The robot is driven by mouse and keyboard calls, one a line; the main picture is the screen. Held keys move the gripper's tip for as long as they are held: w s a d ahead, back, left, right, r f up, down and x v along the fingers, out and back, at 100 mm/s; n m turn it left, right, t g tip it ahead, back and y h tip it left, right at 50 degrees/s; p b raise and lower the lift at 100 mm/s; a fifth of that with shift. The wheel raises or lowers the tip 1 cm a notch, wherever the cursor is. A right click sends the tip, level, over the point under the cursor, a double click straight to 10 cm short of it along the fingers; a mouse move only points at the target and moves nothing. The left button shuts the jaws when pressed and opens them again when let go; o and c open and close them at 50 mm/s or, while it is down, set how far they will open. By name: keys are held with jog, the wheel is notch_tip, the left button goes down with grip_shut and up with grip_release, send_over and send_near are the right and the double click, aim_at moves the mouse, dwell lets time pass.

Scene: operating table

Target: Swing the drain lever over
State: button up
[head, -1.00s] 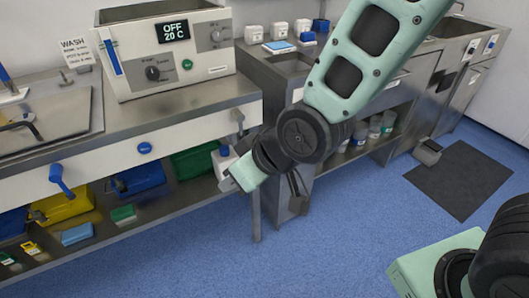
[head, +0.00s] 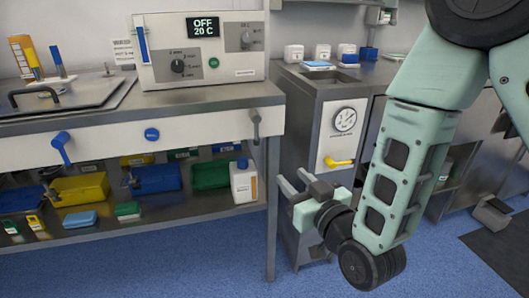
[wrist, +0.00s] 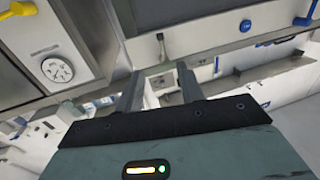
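Several levers show in the head view, and I cannot read which one is labelled as the drain. A blue lever (head: 61,147) and a grey lever (head: 256,123) hang on the white front panel under the counter. A yellow lever (head: 338,162) lies sideways below a round gauge (head: 345,120) on the steel cabinet. My gripper (head: 294,182) is open and empty, in front of the cabinet, below and left of the yellow lever. In the wrist view the two fingers (wrist: 161,88) are apart with nothing between them; the yellow lever (wrist: 22,10) is at the top left.
A water bath (head: 205,50) reading OFF 20 C stands on the counter. Below, a shelf holds blue, yellow and green bins (head: 80,187) and a white bottle (head: 243,181) near my gripper. A table leg (head: 271,210) stands just left of my gripper. Blue floor is clear in front.

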aim_at(258, 143)
jog(key=b+x, duration=0.3)
jog(key=x, duration=1.3)
jog(key=shift+w+a, duration=0.2)
jog(key=shift+w, duration=0.15)
grip_shut()
